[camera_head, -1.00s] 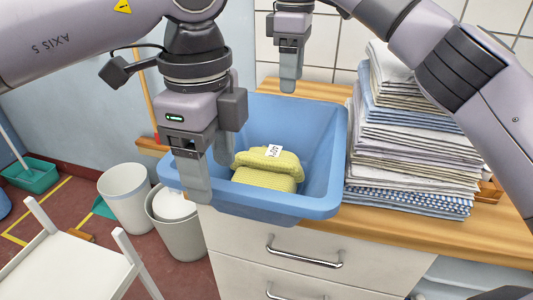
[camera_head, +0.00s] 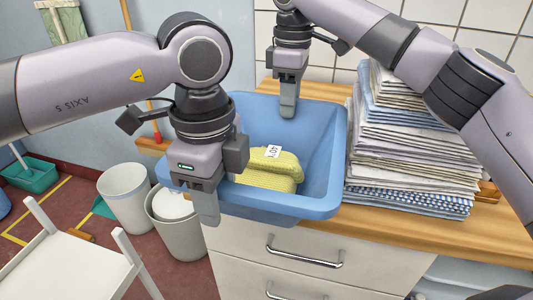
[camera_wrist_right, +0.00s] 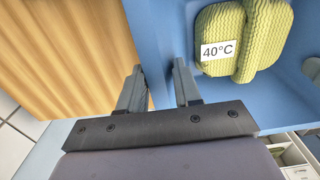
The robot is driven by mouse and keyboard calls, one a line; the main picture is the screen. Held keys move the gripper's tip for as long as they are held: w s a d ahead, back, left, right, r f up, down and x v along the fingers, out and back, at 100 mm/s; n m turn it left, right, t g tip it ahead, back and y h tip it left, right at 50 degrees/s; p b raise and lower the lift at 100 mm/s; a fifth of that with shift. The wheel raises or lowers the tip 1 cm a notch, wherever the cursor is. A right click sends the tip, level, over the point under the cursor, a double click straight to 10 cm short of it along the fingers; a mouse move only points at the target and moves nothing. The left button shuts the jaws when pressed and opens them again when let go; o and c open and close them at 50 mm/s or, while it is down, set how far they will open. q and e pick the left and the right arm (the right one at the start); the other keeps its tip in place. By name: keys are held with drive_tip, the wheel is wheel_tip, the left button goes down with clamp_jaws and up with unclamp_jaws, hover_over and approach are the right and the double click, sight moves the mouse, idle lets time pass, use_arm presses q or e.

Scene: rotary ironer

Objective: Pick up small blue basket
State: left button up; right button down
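The small blue basket (camera_head: 322,165) stands on the wooden counter in the head view. A folded yellow-green knit cloth (camera_head: 270,170) with a white "40°C" tag lies inside it. My left gripper (camera_head: 220,190) is at the basket's front left corner and looks open; one finger hangs outside the rim, the other is partly hidden. My right gripper (camera_head: 288,105) is at the back rim. In the right wrist view the right gripper (camera_wrist_right: 158,75) is open, one finger on each side of the basket wall (camera_wrist_right: 150,35), with gaps showing.
A tall stack of folded linens (camera_head: 415,145) stands close to the basket's right on the counter (camera_head: 445,225). White drawers are below. A white bin (camera_head: 125,195), a grey bin (camera_head: 182,235) and a white chair (camera_head: 70,265) stand on the floor at left.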

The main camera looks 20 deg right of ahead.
use_arm(q)
drive_tip(key=shift+a, duration=0.1)
use_arm(e)
drive_tip(key=shift+d+r, duration=0.1)
drive_tip(key=shift+r, duration=0.05)
